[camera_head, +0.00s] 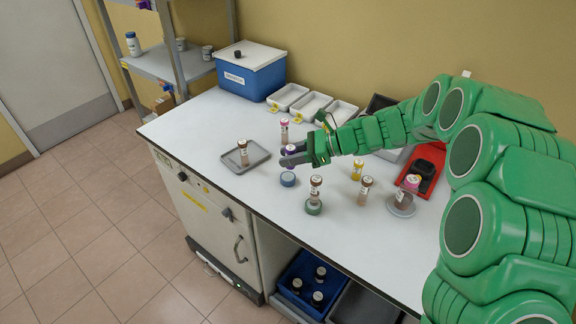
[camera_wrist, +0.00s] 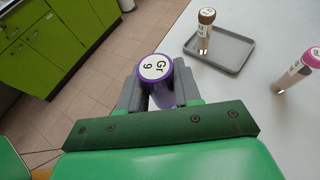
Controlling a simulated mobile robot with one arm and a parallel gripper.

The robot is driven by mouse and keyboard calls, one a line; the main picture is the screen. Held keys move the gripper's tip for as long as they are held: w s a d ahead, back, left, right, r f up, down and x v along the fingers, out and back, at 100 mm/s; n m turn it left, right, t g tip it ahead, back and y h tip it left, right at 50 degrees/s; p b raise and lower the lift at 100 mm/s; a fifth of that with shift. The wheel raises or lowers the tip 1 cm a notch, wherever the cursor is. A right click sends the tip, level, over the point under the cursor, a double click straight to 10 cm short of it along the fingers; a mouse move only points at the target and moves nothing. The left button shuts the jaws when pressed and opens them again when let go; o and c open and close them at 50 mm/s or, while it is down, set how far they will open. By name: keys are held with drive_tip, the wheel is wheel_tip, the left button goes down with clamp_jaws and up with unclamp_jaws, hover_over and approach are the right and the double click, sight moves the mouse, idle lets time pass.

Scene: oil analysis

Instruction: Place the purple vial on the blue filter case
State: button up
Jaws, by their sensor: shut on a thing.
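The purple vial has a white cap label reading "Gr 9" in the wrist view (camera_wrist: 155,68). My gripper (camera_wrist: 158,88) is shut on it, with a grey finger on each side. In the head view my gripper (camera_head: 291,155) holds the purple vial (camera_head: 290,149) over the white bench, and the fingers hide much of it. The blue filter case (camera_head: 288,179) is a small round disc lying on the bench just in front of and below my gripper. Its top looks empty. It does not show in the wrist view.
A brown-capped vial stands on a grey tray (camera_head: 233,163) to the left. A pink-capped vial (camera_head: 284,131) stands behind my gripper. A brown-capped vial stands on a green disc (camera_head: 313,208) in front. Other vials, a red device (camera_head: 425,165) and white trays (camera_head: 312,104) surround the work area.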

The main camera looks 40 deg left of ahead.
drive_tip(key=shift+w+a+f, duration=0.35)
drive_tip(key=shift+a+f, duration=0.05)
drive_tip(key=shift+f, duration=0.25)
drive_tip(key=shift+w+a+f, duration=0.35)
drive_tip(key=shift+a+f, duration=0.05)
drive_tip(key=shift+f, duration=0.2)
drive_tip(key=shift+w+a+f, duration=0.35)
drive_tip(key=shift+a+f, duration=0.05)
drive_tip(key=shift+f, duration=1.8)
drive_tip(key=o, duration=1)
drive_tip(key=shift+f, duration=0.1)
drive_tip(key=shift+r, duration=0.2)
drive_tip(key=v, duration=1.2)
